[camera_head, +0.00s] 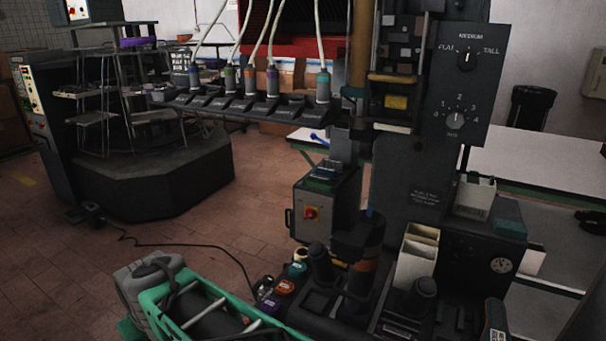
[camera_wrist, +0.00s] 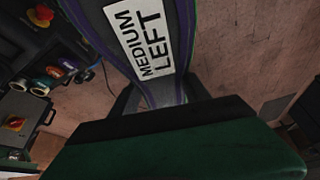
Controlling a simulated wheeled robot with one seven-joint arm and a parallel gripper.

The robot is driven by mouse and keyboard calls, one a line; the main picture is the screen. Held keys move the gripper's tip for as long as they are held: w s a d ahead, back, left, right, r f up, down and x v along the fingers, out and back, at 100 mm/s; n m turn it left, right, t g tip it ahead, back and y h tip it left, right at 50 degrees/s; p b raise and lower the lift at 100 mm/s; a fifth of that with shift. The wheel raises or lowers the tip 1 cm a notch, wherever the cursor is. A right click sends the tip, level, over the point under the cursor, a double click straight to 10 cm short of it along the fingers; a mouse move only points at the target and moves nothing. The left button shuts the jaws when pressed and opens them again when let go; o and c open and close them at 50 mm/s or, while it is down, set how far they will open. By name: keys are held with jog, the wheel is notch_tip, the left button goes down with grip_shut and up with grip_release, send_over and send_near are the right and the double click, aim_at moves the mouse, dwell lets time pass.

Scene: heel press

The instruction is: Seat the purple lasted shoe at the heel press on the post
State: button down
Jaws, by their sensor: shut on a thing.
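In the wrist view my gripper (camera_wrist: 160,98) is shut on a dark shoe with purple edging (camera_wrist: 181,40). A white label on it reads MEDIUM LEFT. Its far end runs out of the top of the picture. A broad dark green block with a black edge (camera_wrist: 180,145) fills the bottom and hides part of the grip. In the head view the heel press (camera_head: 410,165) stands at the right, with a FLAT/MEDIUM/TALL knob and a numbered dial.
A shelf carousel (camera_head: 150,165) stands back left, with a purple item (camera_head: 136,42) on top. Open floor lies between.

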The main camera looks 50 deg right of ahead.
jog(key=s+d+r+m+g+h+p, duration=0.1)
jog(key=s+d+r+m+h+p, duration=0.25)
jog(key=d+r, duration=0.7)
jog(key=s+d+r+m+y+p, duration=0.15)
jog(key=d+r+m+p, duration=0.25)
jog(key=d+r+p, duration=0.7)
jog(key=s+d+r+m+g+h+p, duration=0.15)
jog(key=s+d+r+m, duration=0.3)
jog(key=s+d, duration=0.45)
jog(key=s+d+r+m+g+h+p, duration=0.1)
jog(key=s+d+r+m+p, duration=0.15)
jog(key=s+d+r, duration=0.55)
notch_tip(320, 180, down, 11)
jog(key=d+b, duration=0.1)
jog(key=b, duration=0.5)
jog(key=shift+s+d+r+m+b, duration=0.15)
jog(key=shift+s+d+m+b, duration=0.05)
jog(key=shift+d+m+b, duration=0.2)
jog(key=shift+f+b, duration=0.35)
jog(key=shift+b, duration=0.05)
jog(key=c, duration=0.8)
grip_release()
jog(key=o, duration=0.4)
jog(key=shift+f, duration=0.1)
jog(key=shift+c, duration=0.2)
